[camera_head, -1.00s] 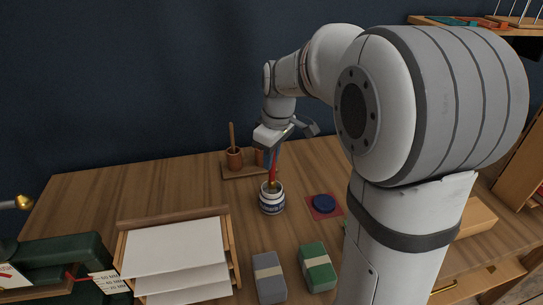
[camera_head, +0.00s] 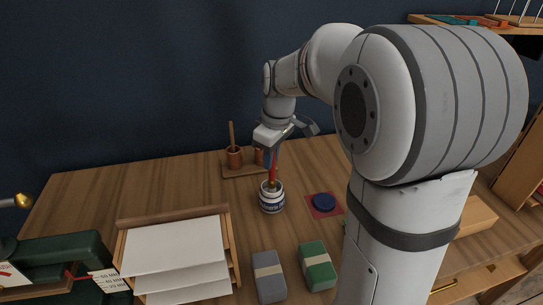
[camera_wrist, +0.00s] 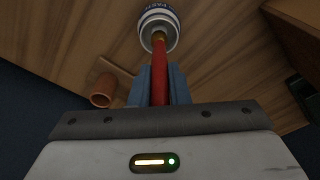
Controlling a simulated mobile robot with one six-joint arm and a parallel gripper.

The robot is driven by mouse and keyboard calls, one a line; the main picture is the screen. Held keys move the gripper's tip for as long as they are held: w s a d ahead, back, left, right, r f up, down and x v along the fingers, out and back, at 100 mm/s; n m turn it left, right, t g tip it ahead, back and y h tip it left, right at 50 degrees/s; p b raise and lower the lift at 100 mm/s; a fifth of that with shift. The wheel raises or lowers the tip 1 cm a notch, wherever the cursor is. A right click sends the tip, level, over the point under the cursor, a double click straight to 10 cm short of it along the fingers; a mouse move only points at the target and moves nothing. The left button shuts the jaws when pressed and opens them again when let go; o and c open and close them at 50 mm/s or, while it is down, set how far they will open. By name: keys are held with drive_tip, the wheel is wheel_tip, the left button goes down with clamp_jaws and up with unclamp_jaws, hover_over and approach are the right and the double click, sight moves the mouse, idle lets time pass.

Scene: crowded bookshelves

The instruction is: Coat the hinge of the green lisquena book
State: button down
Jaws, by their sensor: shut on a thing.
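My gripper (camera_head: 271,158) is shut on a red-handled brush (camera_head: 273,175) and points down over a white jar with a blue label (camera_head: 271,201). The brush's lower end is at the mouth of the jar; whether it touches the contents is hidden. In the wrist view, the red handle (camera_wrist: 159,85) runs from between the fingers to the jar (camera_wrist: 158,27). A green book with a pale band (camera_head: 317,267) lies on the table at the front, right of a grey one (camera_head: 268,278). I cannot read a title or see its hinge.
A wooden holder with cups (camera_head: 236,160) stands behind the jar. A blue lid on a red square (camera_head: 324,203) lies right of it. A wooden rack of white sheets (camera_head: 176,247) and a dark green device (camera_head: 62,262) are at the left.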

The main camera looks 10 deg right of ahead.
drive_tip(key=shift+r+p, duration=2.75)
drive_tip(key=shift+r, duration=0.75)
drive_tip(key=shift+f, duration=0.15)
